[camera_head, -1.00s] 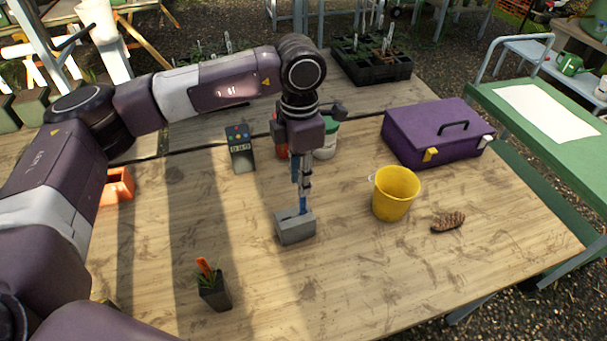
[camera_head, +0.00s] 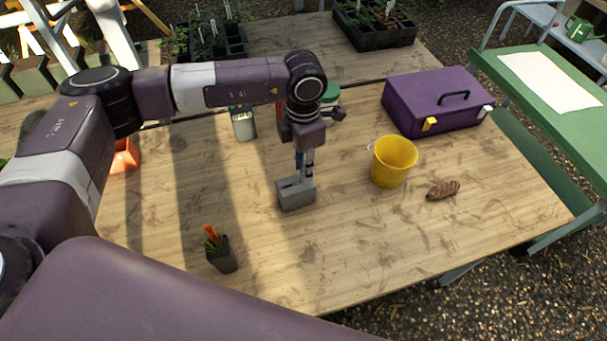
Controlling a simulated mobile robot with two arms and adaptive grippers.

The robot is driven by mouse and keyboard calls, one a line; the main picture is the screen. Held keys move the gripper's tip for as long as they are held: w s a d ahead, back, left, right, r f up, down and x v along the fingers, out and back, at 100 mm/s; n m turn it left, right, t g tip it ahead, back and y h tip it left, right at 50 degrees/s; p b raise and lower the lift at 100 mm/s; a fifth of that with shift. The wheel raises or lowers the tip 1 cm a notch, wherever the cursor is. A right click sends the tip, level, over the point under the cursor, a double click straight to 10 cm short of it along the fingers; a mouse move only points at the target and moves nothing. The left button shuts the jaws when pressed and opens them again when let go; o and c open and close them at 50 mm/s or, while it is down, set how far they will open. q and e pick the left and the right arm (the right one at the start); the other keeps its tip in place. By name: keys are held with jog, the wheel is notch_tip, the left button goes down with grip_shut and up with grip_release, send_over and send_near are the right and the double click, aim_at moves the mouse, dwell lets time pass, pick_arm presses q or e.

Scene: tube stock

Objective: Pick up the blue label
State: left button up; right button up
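The blue label (camera_head: 298,161) shows only as a thin blue strip beside the fingers of my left gripper. The rest of it is hidden by the fingers. A grey slotted block (camera_head: 297,197) stands on the table directly below. My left gripper (camera_head: 304,176) points straight down, with its fingertips at the top of the block, around or right beside the label. The fingers look close together, but I cannot tell whether they are closed on the label. My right gripper is out of view.
A yellow bucket (camera_head: 393,163), a pine cone (camera_head: 443,190) and a purple toolbox (camera_head: 437,103) are to the right. A meter (camera_head: 244,125) and a green-lidded jar (camera_head: 331,92) are behind. The front middle of the table is clear.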

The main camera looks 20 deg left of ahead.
pick_arm(q)
jog(key=shift+c, duration=0.2)
grip_shut()
jog(key=shift+r, duration=0.15)
